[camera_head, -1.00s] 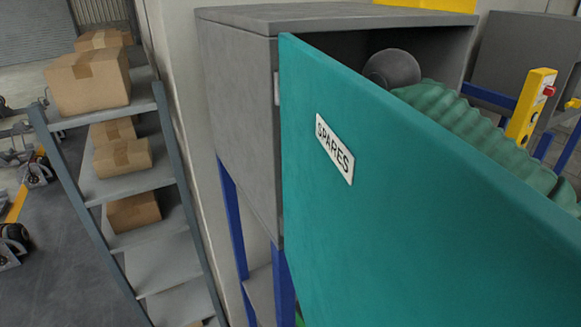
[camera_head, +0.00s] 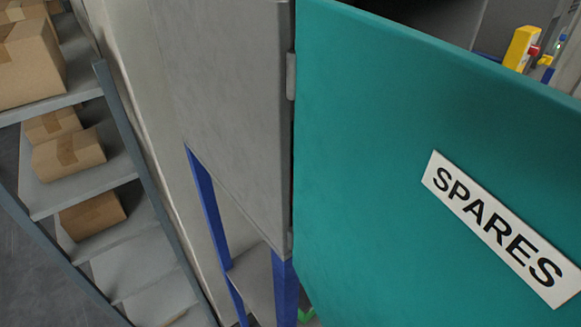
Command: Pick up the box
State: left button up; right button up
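Several brown cardboard boxes stand on a grey shelf rack (camera_head: 88,185) at the left; I cannot tell which one the task means. A large taped box (camera_head: 28,65) is on the upper shelf, cut off by the left edge. On the shelf below are a front box (camera_head: 68,155) and a smaller one (camera_head: 52,125) behind it. Another box (camera_head: 92,215) lies one shelf lower. Neither of my grippers is in view.
A grey cabinet (camera_head: 225,110) on blue legs (camera_head: 208,200) stands in the middle. Its teal door (camera_head: 390,130), labelled SPARES (camera_head: 500,228), hangs open and fills the right side. A yellow control box (camera_head: 521,47) shows behind the door.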

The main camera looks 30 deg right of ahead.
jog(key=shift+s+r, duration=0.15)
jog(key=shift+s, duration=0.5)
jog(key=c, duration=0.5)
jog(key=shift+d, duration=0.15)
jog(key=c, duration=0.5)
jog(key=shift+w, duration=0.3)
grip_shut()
